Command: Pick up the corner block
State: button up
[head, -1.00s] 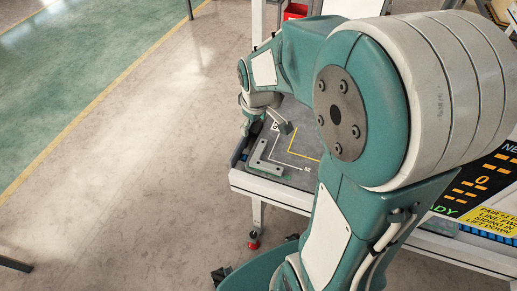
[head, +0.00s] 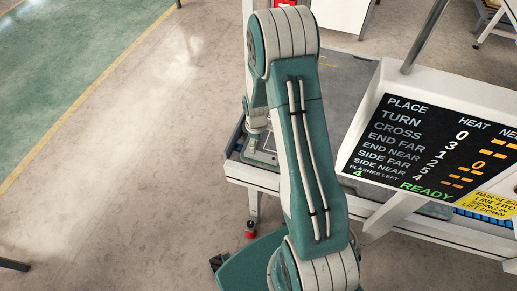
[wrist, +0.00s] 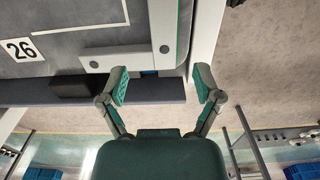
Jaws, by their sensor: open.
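The corner block is a flat, pale grey L-shaped piece with two dark round holes. In the wrist view the corner block (wrist: 128,56) lies at the table's corner, just above the gap between my fingers. In the head view the corner block (head: 262,157) shows only in part beside my arm. My gripper (wrist: 162,83) is open and empty, with one green-padded finger on each side. No contact between fingers and block shows.
The grey table mat (wrist: 80,18) carries a white tag (wrist: 20,49) marked 26. A dark block (wrist: 84,86) lies by the table edge. A black display board (head: 430,150) reading READY stands right of my arm. A red bin (head: 286,3) is behind. Open floor lies left.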

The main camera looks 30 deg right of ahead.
aim_at(262, 157)
jog(key=f, duration=0.6)
jog(key=shift+s+a+f, duration=0.1)
jog(key=shift+a+f, duration=0.1)
grip_shut()
